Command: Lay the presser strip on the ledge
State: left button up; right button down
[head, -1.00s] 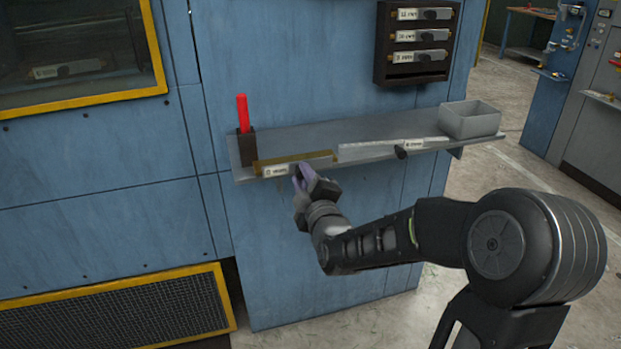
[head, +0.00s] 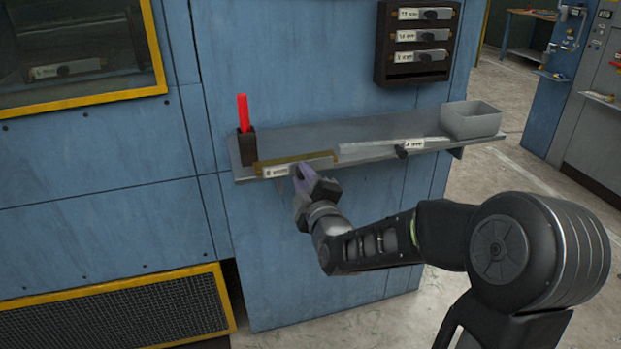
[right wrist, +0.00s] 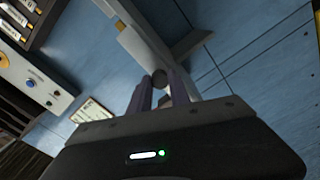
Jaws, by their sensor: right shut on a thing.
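The presser strip (head: 314,164) is a grey bar with a white label at its left end and a brass-coloured edge along its top. It lies level along the front left of the grey ledge (head: 375,130). I cannot tell whether it rests on the ledge or is just above it. My right gripper (head: 303,177) is in front of the strip, with its purple fingers shut on the strip's round knob. In the right wrist view the fingers (right wrist: 160,92) close around the dark knob (right wrist: 159,77), with the strip (right wrist: 138,44) beyond. My left gripper is out of view.
A red stick (head: 243,112) stands in a dark holder at the left end. A grey bin (head: 470,122) is at the right end. A rack (head: 416,42) of labelled strips hangs above.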

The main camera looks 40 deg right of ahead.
dwell(0.5)
jog(key=c, duration=1.2)
grip_release()
jog(key=shift+c, duration=0.2)
jog(key=shift+o, duration=0.5)
jog(key=shift+f, duration=0.15)
jog(key=b+v, duration=0.2)
jog(key=v, duration=0.5)
jog(key=shift+s, duration=0.45)
